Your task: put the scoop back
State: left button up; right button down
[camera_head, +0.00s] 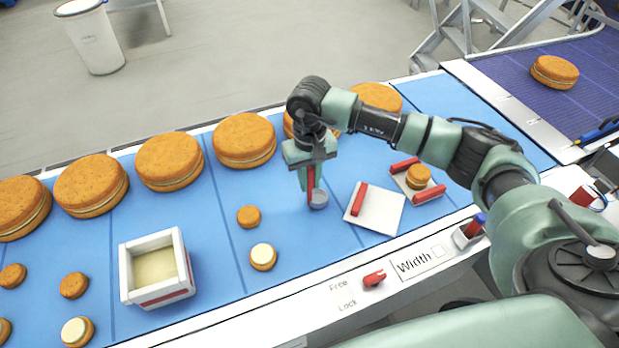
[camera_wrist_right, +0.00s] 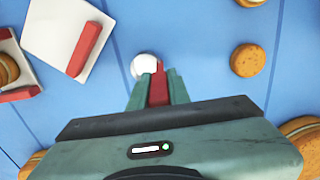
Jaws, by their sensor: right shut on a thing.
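The scoop (camera_head: 318,198) has a red handle and a small round grey-white head. It hangs roughly upright, head down, over the blue belt; I cannot tell whether the head touches it. My right gripper (camera_head: 311,170) points down and is shut on the handle. In the right wrist view, the scoop's head (camera_wrist_right: 144,65) shows just beyond the fingertips (camera_wrist_right: 158,88), with the red handle between the fingers. A white box with red trim (camera_head: 127,273) holds a cream filling (camera_head: 155,268) and stands to the left. My left gripper is not in view.
A white plate with one red bar (camera_head: 383,211) lies right of the scoop. Beyond it is a white pad with red bars (camera_head: 403,186) and a small round. Small rounds (camera_head: 249,216) lie left; large rounds (camera_head: 244,138) line the back. A red lever (camera_head: 374,278) is on the front edge.

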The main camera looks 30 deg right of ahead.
jog(key=shift+f, duration=0.15)
jog(key=c, duration=1.3)
grip_release()
jog(key=shift+r, duration=0.45)
notch_tip(320, 180, up, 11)
jog(key=b, duration=0.4)
jog(key=shift+f+b, duration=0.15)
jog(key=shift+b, duration=0.15)
jog(key=shift+r, duration=0.4)
